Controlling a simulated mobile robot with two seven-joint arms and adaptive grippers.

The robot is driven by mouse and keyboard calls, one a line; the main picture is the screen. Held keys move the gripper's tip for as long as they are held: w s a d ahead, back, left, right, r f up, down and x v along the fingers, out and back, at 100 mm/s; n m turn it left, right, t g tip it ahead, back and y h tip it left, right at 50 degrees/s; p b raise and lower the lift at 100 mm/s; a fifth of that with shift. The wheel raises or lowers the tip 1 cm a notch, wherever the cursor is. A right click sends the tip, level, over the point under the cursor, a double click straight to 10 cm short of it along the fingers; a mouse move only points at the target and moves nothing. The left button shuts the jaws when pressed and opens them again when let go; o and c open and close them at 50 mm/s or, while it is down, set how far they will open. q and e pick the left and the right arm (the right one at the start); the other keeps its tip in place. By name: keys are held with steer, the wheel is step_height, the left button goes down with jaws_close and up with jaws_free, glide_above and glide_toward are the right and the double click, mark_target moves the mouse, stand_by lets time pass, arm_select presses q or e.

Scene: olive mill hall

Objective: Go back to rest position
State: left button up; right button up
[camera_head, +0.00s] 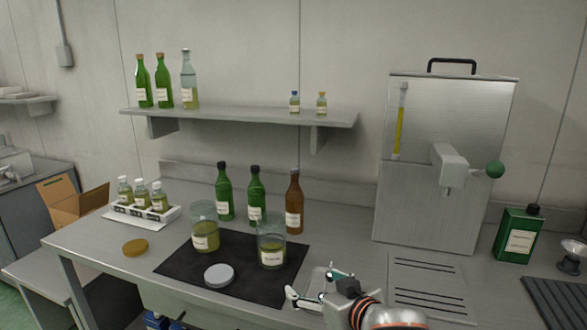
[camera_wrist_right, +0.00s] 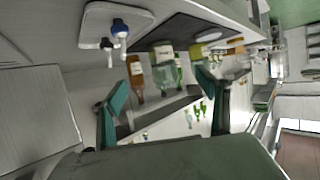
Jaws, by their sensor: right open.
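My right gripper (camera_head: 312,290) is at the front edge of the steel table (camera_head: 215,303), right of the dark mat (camera_head: 185,262). It is open, and nothing shows between its fingers. In the right wrist view, its two teal-padded fingers (camera_wrist_right: 162,88) stand wide apart, with the table and bottles beyond them. A small clear tray (camera_head: 318,275) with a blue-topped item lies close behind the gripper, partly hidden by it. It also shows in the wrist view (camera_wrist_right: 95,35). I do not see my left gripper.
Two glass jars (camera_head: 205,238) (camera_head: 271,250) and a grey lid (camera_head: 219,276) are on the mat. Two green bottles and a brown bottle (camera_head: 294,205) stand behind. A tall steel machine (camera_head: 440,215) stands right; a vial rack (camera_head: 140,216) stands left.

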steer(key=s+d+f+n+g+h, duration=0.1)
steer(key=s+d+f+g+h, duration=0.1)
steer(key=s+d+f+h, duration=0.55)
steer(key=s+d+f+g, duration=0.1)
steer(key=s+d+f, duration=0.4)
steer(key=s+d, duration=0.7)
steer(key=s+d+f+n+g+h, duration=0.1)
steer(key=s+d+f+g+h, duration=0.15)
steer(key=s+d+f, duration=0.7)
steer(key=w+a+f+m+t+y, duration=0.3)
steer(key=a+f+y, duration=0.3)
steer(key=a+f, duration=0.3)
steer(key=a+t, duration=0.1)
steer(key=a, duration=0.3)
steer(key=shift+w+a+f+y, duration=0.35)
steer(key=shift+w+a+y, duration=0.05)
